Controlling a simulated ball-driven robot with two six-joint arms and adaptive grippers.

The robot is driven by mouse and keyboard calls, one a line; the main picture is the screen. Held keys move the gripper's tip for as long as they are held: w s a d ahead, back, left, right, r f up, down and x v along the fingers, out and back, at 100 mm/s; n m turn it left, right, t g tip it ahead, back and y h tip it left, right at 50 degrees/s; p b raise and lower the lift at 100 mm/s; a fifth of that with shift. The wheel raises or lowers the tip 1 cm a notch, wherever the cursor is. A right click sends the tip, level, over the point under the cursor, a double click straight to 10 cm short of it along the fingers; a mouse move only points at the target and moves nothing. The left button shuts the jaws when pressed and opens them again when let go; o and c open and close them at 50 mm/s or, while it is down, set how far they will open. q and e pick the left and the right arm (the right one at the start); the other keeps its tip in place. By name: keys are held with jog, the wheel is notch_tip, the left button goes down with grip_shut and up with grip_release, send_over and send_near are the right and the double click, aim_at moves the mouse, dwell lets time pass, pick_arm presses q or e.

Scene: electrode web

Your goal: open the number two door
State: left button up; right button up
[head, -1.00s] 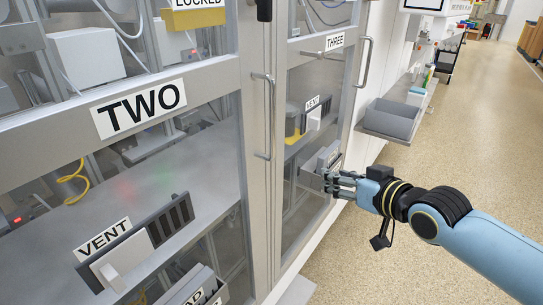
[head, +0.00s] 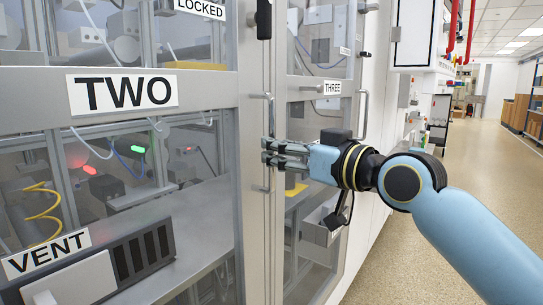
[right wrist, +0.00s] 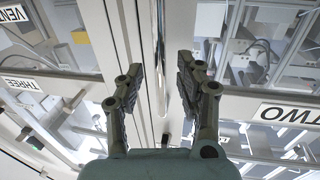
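The number two door (head: 205,105) is a glass door in a grey metal frame, labelled TWO (head: 122,92), and it looks shut. Its upright silver handle (head: 269,112) is on the right edge of the door. My right gripper (head: 266,152) is at this handle, with its fingers partly covering it. In the right wrist view, the gripper (right wrist: 160,85) is open, with one finger on each side of the upright bar (right wrist: 161,45). I cannot tell whether the fingers touch it. The TWO label also shows there, upside down. My left gripper is not in view.
The door labelled THREE (head: 332,89) is just to the right, with its own upright handle (head: 363,115). The floor (head: 470,170) at the right is open.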

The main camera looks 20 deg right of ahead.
jog(key=shift+x, duration=1.5)
grip_shut()
